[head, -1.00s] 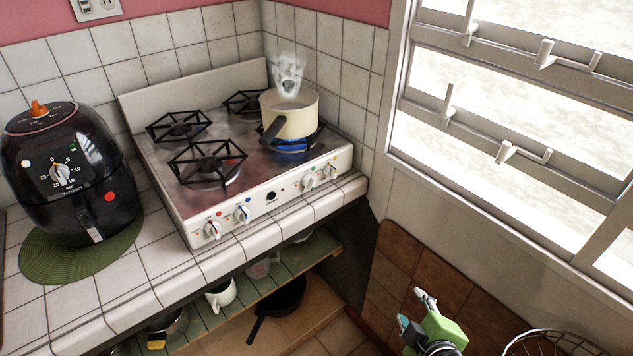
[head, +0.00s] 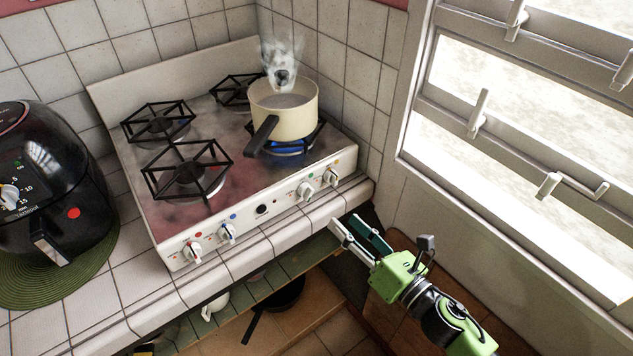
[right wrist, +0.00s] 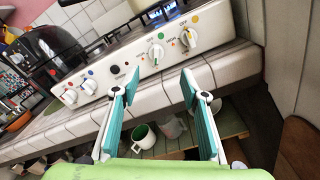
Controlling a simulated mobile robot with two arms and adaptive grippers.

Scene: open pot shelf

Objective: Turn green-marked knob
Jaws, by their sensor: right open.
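The green-marked knob (head: 305,191) is a pale knob on the stove's front panel, second from the right. In the right wrist view the same knob (right wrist: 156,54) has a green dot above it and lies beyond my fingertips, roughly between them. My right gripper (head: 345,221) is open and empty, below and to the right of the knob and apart from it. Its two teal-padded fingers (right wrist: 160,78) also show in the right wrist view, pointing towards the panel. My left gripper is not in view.
A yellow-marked knob (head: 331,177) sits close to the right. A cream pot (head: 284,116) steams over a blue flame. The tiled counter edge (head: 330,205) juts below the panel, above an open shelf (head: 300,258). A window wall (head: 440,205) stands right.

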